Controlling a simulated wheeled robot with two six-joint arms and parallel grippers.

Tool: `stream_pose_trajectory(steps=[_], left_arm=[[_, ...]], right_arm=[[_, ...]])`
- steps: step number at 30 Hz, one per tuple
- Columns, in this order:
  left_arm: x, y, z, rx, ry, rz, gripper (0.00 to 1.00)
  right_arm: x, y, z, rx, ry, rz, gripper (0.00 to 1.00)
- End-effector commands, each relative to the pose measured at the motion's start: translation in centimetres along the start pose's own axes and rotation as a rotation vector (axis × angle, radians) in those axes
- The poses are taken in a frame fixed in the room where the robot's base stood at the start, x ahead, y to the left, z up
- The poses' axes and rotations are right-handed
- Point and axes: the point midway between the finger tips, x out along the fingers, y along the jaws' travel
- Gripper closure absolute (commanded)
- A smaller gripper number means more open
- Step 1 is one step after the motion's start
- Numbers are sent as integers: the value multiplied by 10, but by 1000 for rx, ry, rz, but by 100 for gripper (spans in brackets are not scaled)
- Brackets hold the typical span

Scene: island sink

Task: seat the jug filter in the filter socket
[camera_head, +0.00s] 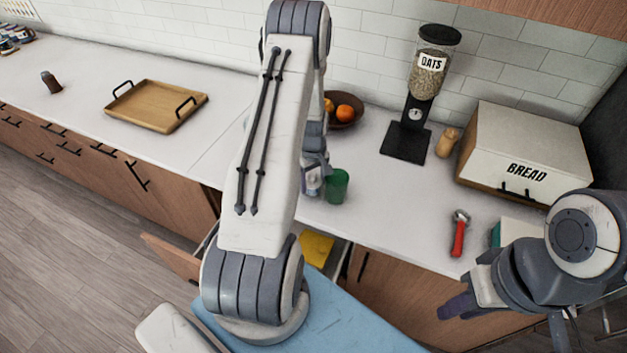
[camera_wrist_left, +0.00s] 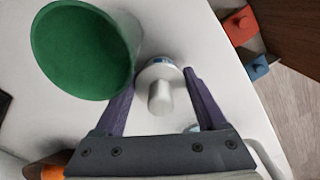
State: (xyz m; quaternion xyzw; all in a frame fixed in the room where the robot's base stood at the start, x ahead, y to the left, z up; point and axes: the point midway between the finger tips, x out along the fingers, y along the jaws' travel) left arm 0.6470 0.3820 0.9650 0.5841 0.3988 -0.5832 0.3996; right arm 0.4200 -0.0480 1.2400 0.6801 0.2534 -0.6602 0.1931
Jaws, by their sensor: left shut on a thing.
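The jug filter (camera_wrist_left: 160,90), a white round piece with a stubby knob and some blue at its rim, is between the purple fingers of my left gripper (camera_wrist_left: 163,68). The gripper is shut on it, above or at the white counter; the exact height is unclear. In the head view my left gripper (camera_head: 313,186) is largely hidden behind my left arm, beside the green cup. My right gripper (camera_head: 462,306) hangs in front of the counter at the lower right; its finger gap is not clear. I cannot make out the filter socket in either view.
A green cup (camera_head: 336,187) stands right beside the left gripper; it looms large in the left wrist view (camera_wrist_left: 80,48). A drawer with a yellow item (camera_head: 317,247) is open below.

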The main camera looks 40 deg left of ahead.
Motion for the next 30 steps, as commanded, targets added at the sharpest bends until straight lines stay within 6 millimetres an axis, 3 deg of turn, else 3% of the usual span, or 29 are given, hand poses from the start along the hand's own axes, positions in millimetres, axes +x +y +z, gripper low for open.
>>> stream_pose_trajectory(steps=[5,6,8,18,20,30], left_arm=[[4,0,0,0,0,0,85],[4,0,0,0,0,0,19],[3,0,0,0,0,0,0],[-3,0,0,0,0,0,0],[-6,1,-1,0,2,2,0],[-67,1,-1,0,5,4,0]], right_arm=[[4,0,0,1,0,0,73],[3,0,0,1,0,0,73],[3,0,0,1,0,0,73],[-2,0,0,0,0,0,73],[4,0,0,1,0,0,73],[30,2,2,5,0,0,73]])
